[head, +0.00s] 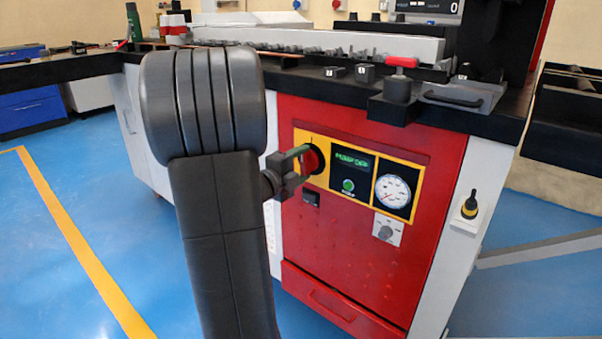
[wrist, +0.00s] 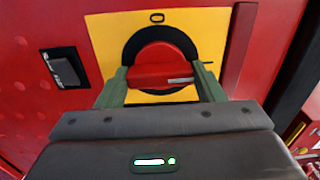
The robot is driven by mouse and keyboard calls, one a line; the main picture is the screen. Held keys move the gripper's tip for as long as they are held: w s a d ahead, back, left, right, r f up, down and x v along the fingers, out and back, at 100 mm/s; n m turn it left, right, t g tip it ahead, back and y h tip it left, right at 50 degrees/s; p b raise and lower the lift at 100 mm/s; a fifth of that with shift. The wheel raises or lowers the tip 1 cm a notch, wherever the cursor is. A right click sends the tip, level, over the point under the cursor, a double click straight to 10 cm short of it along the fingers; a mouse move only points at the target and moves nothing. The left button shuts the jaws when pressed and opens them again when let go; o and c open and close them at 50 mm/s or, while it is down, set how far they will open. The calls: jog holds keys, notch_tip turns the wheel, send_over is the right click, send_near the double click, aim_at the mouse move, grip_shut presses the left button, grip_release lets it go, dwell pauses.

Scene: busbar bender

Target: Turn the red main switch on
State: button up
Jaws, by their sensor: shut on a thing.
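The red main switch (wrist: 160,68) sits on a yellow plate (wrist: 103,40) on the red front of the machine. In the wrist view its grip bar lies across the picture, with a pale mark toward its right end. My gripper (wrist: 163,82) has one green finger at each end of the bar and is shut on it. In the head view my gripper (head: 304,154) reaches the switch (head: 314,160) from the left and hides part of it. A display (head: 352,161) beside the switch reads "PUMP OFF".
Right of the switch are a green button (head: 348,185) and a pressure gauge (head: 393,192). Below are a grey knob (head: 386,232) and a small black rocker (head: 311,197). The black worktop (head: 440,115) overhangs the panel. Blue floor (head: 75,200) is clear on the left.

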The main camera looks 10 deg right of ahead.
jog(key=shift+m, duration=0.3)
jog(key=o, duration=1)
jog(key=p+v, duration=0.3)
jog(key=v, duration=1)
jog(key=shift+s+a, duration=0.25)
jog(key=b+x, duration=0.3)
jog(key=x, duration=1)
jog(key=shift+w+d, duration=0.3)
